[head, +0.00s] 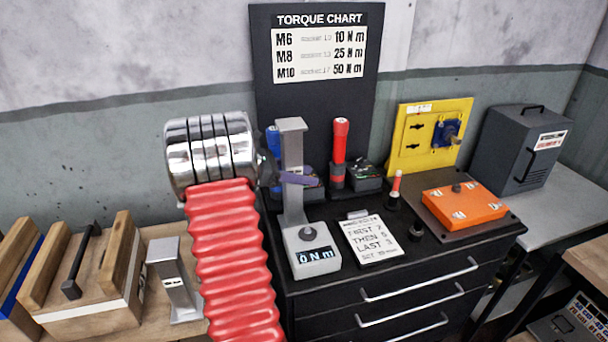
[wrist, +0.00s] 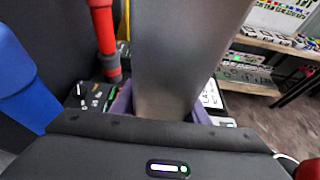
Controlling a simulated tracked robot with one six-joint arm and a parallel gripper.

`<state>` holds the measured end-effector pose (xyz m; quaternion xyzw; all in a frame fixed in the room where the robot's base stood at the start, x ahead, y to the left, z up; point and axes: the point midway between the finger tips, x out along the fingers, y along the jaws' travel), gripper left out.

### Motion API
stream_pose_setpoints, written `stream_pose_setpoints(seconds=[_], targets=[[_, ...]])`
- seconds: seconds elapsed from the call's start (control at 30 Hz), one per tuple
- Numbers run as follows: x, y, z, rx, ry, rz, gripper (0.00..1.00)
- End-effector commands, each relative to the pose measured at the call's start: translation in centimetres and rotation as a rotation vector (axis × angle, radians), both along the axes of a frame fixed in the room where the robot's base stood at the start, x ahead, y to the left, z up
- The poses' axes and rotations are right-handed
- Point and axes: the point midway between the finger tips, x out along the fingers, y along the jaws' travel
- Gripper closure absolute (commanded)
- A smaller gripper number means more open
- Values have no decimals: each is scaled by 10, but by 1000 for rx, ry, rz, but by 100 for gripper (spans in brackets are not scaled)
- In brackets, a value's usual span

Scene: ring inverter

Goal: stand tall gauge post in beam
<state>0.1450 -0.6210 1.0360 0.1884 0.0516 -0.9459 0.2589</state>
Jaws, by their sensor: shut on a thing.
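The tall gauge post (head: 292,150), a grey metal column with a wider flat top, is upright over the black cabinet, just behind the white box with the "0 Nm" display. My gripper (head: 296,178) comes in from the left and is shut on the post at about mid-height, with purple fingers around it. In the wrist view the post (wrist: 180,60) fills the middle, between the purple fingers (wrist: 165,108). I cannot tell whether its foot touches the cabinet top. A shorter grey post (head: 174,283) stands on the wooden bench at left. I cannot make out a beam.
The display box (head: 313,257) and a note card (head: 373,240) are close in front. Red-handled (head: 339,145) and blue tools stand behind. An orange box (head: 464,204), yellow panel (head: 408,150) and grey case (head: 510,145) lie right.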

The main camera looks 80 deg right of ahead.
Motion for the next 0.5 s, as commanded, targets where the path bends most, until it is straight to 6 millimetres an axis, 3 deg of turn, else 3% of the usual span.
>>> stream_pose_setpoints(seconds=[0.03, 0.07, 0.3, 0.5], targets=[[0, 0, -1, -1, 0, 0, 99], [0, 0, -1, 0, 0, 0, 58], [0, 0, -1, 0, 0, -1, 41], [0, 0, -1, 0, 0, -1, 41]])
